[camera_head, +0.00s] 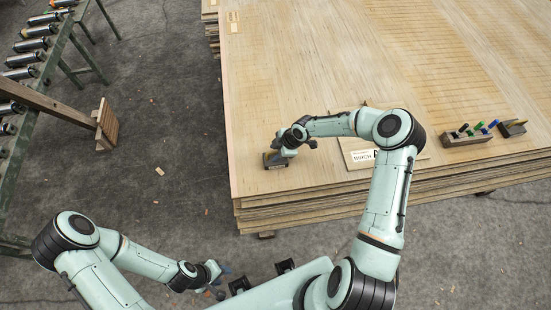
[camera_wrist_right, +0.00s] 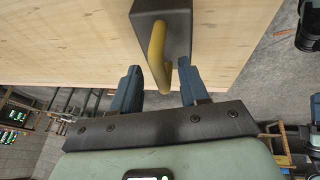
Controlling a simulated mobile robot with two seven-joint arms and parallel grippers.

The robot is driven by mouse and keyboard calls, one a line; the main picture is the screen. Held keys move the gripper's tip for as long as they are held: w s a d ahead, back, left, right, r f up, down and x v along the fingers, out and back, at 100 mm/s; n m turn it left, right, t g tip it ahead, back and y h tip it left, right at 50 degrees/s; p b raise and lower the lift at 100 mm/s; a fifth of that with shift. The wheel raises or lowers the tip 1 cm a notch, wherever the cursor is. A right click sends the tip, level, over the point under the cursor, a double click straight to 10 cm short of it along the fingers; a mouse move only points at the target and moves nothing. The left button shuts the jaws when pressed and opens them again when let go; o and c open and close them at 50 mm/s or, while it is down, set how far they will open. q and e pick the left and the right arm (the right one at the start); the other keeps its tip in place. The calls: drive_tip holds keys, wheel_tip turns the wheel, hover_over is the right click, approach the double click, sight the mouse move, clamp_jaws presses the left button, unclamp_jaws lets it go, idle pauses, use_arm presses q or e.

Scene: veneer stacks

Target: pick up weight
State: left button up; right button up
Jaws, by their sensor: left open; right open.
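The weight (camera_wrist_right: 160,14) is a dark block with a yellow handle (camera_wrist_right: 156,52), sitting on the veneer stack. In the head view the weight (camera_head: 275,161) is near the stack's left front corner, with its handle hidden by my right gripper. My right gripper (camera_head: 282,145) is over it, and in the right wrist view its blue fingers (camera_wrist_right: 160,78) are open with the handle between the tips. Whether they touch it cannot be told. My left gripper (camera_head: 216,277) is open and empty, low over the floor in front of the stack.
A label board reading "BIRCH" (camera_head: 361,155) lies right of the weight under my right arm. A wooden holder with coloured markers (camera_head: 466,138) and a small dark-topped block (camera_head: 512,128) stand farther right. A green roller conveyor (camera_head: 45,85) runs along the left. The stack's middle (camera_head: 300,70) is clear.

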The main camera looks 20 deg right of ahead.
drive_tip(key=shift+w+a+f, duration=0.1)
drive_tip(key=shift+a+f, duration=0.05)
drive_tip(key=shift+f, duration=0.3)
drive_tip(key=shift+c, duration=0.2)
clamp_jaws()
drive_tip(key=shift+w+r, duration=0.1)
idle(0.8)
